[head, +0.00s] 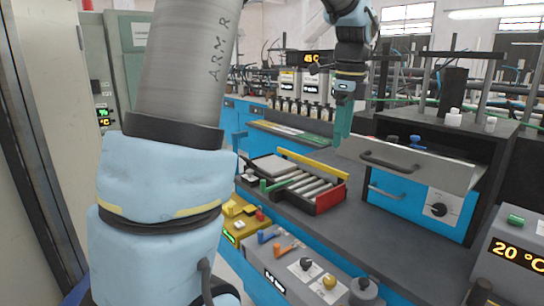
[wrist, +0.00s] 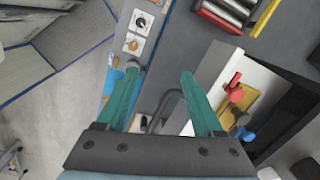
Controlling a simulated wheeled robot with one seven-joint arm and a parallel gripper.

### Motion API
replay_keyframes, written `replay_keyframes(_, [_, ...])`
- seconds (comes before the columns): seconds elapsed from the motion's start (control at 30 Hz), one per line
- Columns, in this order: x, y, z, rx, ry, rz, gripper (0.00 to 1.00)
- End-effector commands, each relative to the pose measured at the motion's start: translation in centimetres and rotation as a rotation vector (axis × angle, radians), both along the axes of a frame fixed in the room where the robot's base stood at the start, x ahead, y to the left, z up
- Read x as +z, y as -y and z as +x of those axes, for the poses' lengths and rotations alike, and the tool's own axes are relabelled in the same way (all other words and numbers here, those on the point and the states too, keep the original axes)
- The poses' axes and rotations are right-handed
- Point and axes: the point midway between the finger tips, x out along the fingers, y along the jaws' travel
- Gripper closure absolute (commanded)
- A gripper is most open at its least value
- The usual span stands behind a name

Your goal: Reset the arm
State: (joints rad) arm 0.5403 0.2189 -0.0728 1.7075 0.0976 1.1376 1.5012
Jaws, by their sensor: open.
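My gripper (head: 343,125) hangs fingers down at the end of my arm, in the upper middle of the head view, in front of the bench's back part. Its two teal fingers are spread apart in the wrist view (wrist: 160,76), with nothing held between them. A dark curved handle (wrist: 158,110) shows beyond and below the fingers in that view. No object visibly touches the fingertips.
A tray of grey cylinders (head: 318,192) with yellow and red edges sits on the dark bench. To its right is a blue-fronted unit (head: 405,202) with a grey handled panel (head: 420,165). Red and blue pieces (wrist: 235,95) lie beside the right finger. A 20 °C box (head: 518,250) stands at right.

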Motion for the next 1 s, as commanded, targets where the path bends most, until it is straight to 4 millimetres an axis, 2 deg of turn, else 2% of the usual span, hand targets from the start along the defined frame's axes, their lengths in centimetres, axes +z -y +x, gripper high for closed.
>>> replay_keyframes(0.03, [-1.2,-1.7,0.0,0.105,-0.003,-0.011,0.31])
replay_keyframes(0.17, [-4.9,-6.5,-0.5,0.466,-0.001,-0.057,0.31])
replay_keyframes(0.23, [-7.2,-9.6,-1.3,0.71,0.001,-0.091,0.31])
replay_keyframes(0.4, [-12.4,-16.6,-4.9,1.307,0.005,-0.169,0.31])
replay_keyframes(0.5, [-14.7,-19.6,-7.4,1.605,0.009,-0.209,0.31])
replay_keyframes(0.6, [-16.3,-21.7,-9.5,1.831,0.012,-0.241,0.31])
replay_keyframes(0.7, [-17.2,-22.8,-10.9,1.97,0.015,-0.26,0.31])
replay_keyframes(0.8, [-17.6,-23.2,-11.5,2.03,0.016,-0.27,0.31])
replay_keyframes(1.0, [-17.6,-23.2,-11.5,2.039,0.017,-0.271,0.31])
